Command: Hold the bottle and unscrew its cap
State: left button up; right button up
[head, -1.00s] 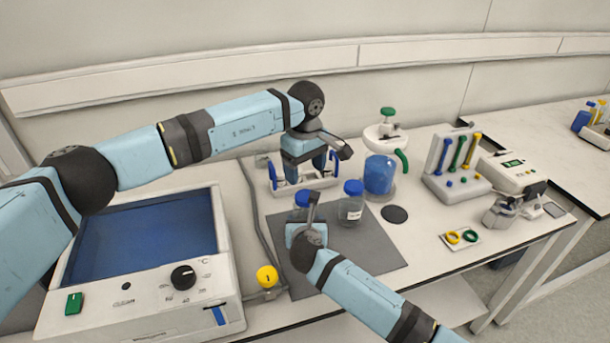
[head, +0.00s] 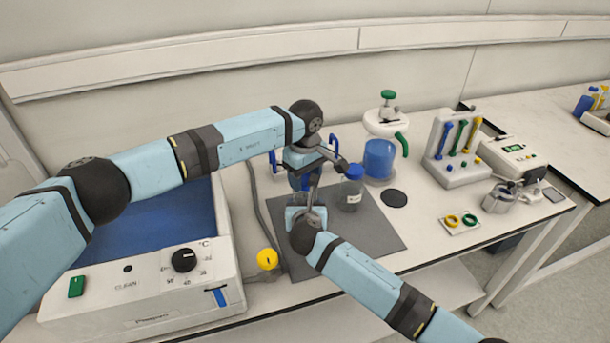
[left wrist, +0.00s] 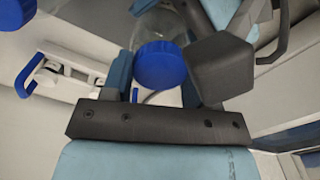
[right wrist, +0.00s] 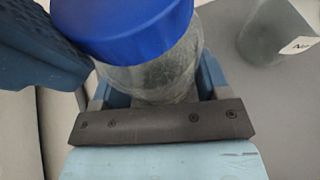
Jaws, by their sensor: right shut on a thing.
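A clear bottle (right wrist: 155,75) with a blue screw cap (right wrist: 125,25) stands between the fingers of my right gripper (right wrist: 155,92), which is shut on its body below the cap. In the head view my right gripper (head: 308,195) and the arms hide most of this bottle. My left gripper (head: 303,172) is just above and behind it, pointing down. The left wrist view shows the cap (left wrist: 160,65) between the left fingers, with visible space beside it, so this gripper looks open. Whether a finger touches the cap cannot be told.
A second blue-capped bottle (head: 352,190) stands close by on the grey mat (head: 370,235). A blue-filled vessel (head: 379,160) is behind it. A heating bath (head: 140,285) stands at the left, with a yellow knob (head: 267,258) beside it. The mat's front right is clear.

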pick_arm(q)
jog(key=c, duration=0.4)
jog(key=shift+n, duration=1.7)
jog(key=o, duration=1)
